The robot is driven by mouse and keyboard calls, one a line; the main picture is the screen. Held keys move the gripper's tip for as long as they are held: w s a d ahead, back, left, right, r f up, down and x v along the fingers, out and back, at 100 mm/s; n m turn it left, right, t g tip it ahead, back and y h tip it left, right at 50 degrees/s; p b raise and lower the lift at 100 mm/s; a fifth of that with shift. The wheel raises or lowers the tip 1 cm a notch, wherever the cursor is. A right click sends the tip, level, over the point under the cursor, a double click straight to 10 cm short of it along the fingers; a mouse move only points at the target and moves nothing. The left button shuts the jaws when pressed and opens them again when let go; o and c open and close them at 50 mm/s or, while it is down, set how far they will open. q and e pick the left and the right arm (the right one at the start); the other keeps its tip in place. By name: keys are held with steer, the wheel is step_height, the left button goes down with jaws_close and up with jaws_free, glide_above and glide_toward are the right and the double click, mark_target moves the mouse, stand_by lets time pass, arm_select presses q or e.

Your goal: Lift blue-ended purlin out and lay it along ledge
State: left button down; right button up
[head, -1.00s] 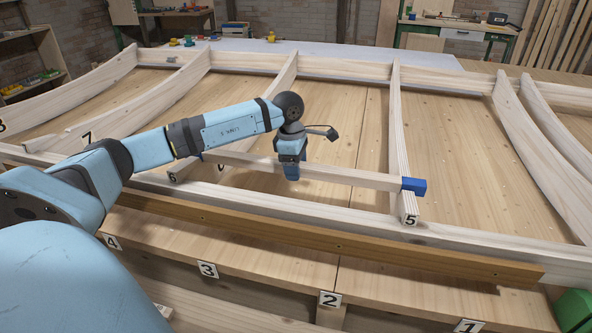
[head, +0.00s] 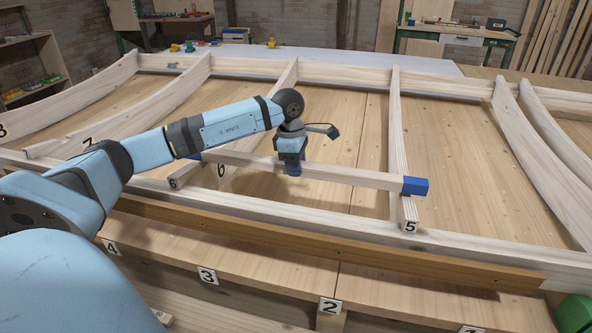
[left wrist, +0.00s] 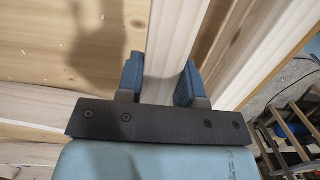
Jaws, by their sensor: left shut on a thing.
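The blue-ended purlin (head: 345,178) is a pale bar lying roughly left to right above the timber frame. Its right blue end (head: 415,186) is near the rib marked 5, and its left blue end shows partly behind my arm. My left gripper (head: 293,168) is shut on the purlin near its middle, from above. In the left wrist view the purlin (left wrist: 172,45) runs between the two blue fingers (left wrist: 160,85). A light wooden ledge (head: 270,290) with number tags runs along the front, below a brown rail (head: 330,248). My right gripper is out of view.
Curved ribs, one marked 5 (head: 398,140), and the pale front beam (head: 470,245) stand close under the purlin. The plywood panel (head: 330,120) between ribs is bare. The visible ledge top looks clear. Workbenches (head: 450,35) stand at the back.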

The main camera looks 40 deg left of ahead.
arm_select(q)
step_height(320, 180, up, 26)
steer(key=p, duration=1.8)
steer(key=shift+f, duration=0.15)
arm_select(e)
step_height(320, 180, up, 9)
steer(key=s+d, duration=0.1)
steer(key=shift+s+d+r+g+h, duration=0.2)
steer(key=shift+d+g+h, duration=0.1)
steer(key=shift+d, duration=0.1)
